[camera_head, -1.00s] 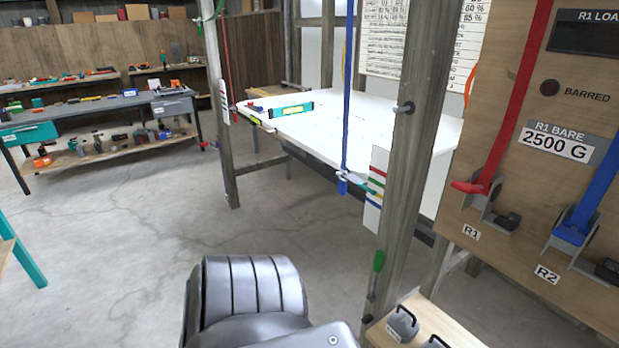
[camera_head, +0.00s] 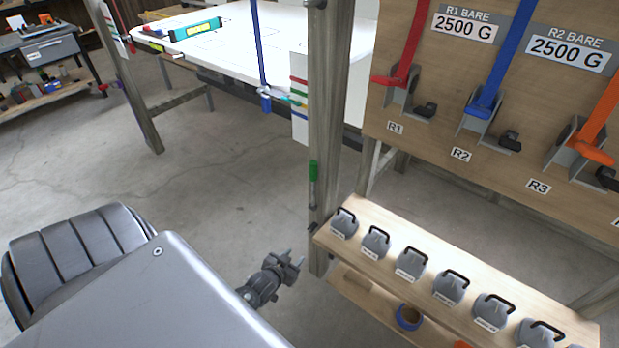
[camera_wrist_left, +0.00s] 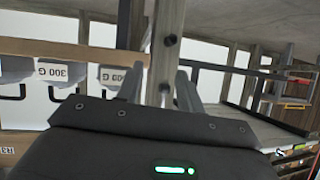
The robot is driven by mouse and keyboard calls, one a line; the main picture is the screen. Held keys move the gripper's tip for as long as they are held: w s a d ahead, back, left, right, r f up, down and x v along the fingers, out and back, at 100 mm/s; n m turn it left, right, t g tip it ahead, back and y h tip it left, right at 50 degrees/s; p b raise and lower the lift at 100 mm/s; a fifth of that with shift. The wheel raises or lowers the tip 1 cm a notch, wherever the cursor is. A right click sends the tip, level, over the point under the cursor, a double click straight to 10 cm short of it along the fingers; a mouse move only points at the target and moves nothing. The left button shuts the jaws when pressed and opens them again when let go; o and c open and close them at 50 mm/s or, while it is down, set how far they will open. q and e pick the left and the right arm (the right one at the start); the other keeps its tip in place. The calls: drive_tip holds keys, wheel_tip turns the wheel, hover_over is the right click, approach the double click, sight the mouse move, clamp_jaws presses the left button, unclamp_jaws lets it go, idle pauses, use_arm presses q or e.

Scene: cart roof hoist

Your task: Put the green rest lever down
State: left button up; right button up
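The green rest lever (camera_head: 313,171) is on the near wooden post (camera_head: 328,120), its green handle up and a thin grey shaft below it. My left gripper (camera_head: 294,260) is below and a little left of the lever, apart from it, over the floor by the foot of the post. In the left wrist view its two fingers (camera_wrist_left: 158,88) stand apart with nothing held between them, and a post with dark knobs shows beyond them. I cannot make out the green handle surely in that view. My right gripper is out of view.
A wooden shelf (camera_head: 352,212) with several grey weights (camera_head: 410,264) stands right of the post. Above it is a board (camera_head: 415,135) with red, blue and orange straps in cleats. A white roof panel (camera_head: 225,50) hangs behind. The concrete floor left of the post is clear.

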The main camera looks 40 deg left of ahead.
use_arm(q)
drive_tip(key=w+a+r+n+t+y, duration=0.1)
drive_tip(key=w+r+t, duration=0.15)
drive_tip(key=r, duration=0.45)
drive_tip(key=w+a+r+t, duration=0.1)
drive_tip(key=w+a+r, duration=0.15)
drive_tip(key=r, duration=0.35)
drive_tip(key=t, duration=0.2)
approach(311, 177)
drive_tip(key=shift+n+y, duration=0.3)
drive_tip(key=x, duration=0.8)
drive_tip(key=shift+w+d+r, duration=0.1)
drive_tip(key=shift+w+r, duration=0.05)
drive_tip(key=shift+w, duration=0.75)
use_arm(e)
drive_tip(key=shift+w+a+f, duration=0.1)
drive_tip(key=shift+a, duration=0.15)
use_arm(q)
drive_tip(key=shift+c, duration=0.5)
drive_tip(key=c, duration=0.7)
clamp_jaws()
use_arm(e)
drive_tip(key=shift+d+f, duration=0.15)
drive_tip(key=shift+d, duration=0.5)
